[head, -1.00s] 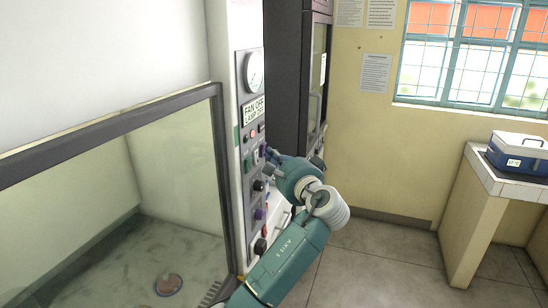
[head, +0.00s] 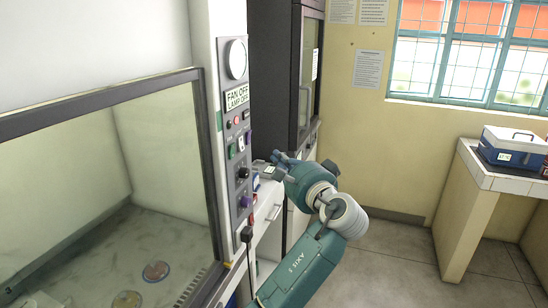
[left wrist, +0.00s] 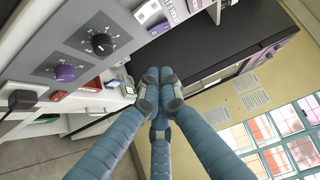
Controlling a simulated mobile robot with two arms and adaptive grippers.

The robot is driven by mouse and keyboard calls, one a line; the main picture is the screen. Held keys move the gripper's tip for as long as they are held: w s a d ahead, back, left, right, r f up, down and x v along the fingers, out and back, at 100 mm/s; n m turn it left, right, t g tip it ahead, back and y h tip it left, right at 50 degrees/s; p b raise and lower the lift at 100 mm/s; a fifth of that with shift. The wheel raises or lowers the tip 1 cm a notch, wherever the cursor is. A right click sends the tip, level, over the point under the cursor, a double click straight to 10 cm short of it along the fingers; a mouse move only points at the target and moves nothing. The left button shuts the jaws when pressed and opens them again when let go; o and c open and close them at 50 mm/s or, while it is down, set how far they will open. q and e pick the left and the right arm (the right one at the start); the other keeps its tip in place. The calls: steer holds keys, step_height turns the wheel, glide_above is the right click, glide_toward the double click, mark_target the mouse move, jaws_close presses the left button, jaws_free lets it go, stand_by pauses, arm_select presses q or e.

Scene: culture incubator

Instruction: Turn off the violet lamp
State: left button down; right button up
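The control panel (head: 241,165) is on the white side post of the cabinet. Its display (head: 237,100) reads "FAN OFF" and "LAMP OFF". Below it are a red button (head: 236,121), a pale switch (head: 241,144), a violet switch (head: 248,137) and a violet knob (head: 246,201). In the left wrist view the violet switch (left wrist: 171,13) is at the top, and the violet knob (left wrist: 65,73) and a black knob (left wrist: 102,43) are at the left. My left gripper (head: 277,166) is right of the panel, apart from it. Its fingertips (left wrist: 160,86) are together, with nothing between them. My right gripper is not in view.
The cabinet's dark-framed glass front (head: 205,150) is at the left, with dishes (head: 156,270) inside. A dark cupboard (head: 277,75) stands behind my gripper. A blue and white box (head: 514,149) sits on the right-hand counter. Open floor lies between.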

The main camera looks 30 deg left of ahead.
arm_select(q)
steer(key=shift+v, duration=1.7)
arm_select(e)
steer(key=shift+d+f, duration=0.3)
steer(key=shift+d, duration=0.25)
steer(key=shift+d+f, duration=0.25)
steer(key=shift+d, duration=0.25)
arm_select(q)
steer(key=shift+w+d, duration=0.1)
steer(key=shift+w, duration=0.05)
steer(key=shift+f, duration=0.1)
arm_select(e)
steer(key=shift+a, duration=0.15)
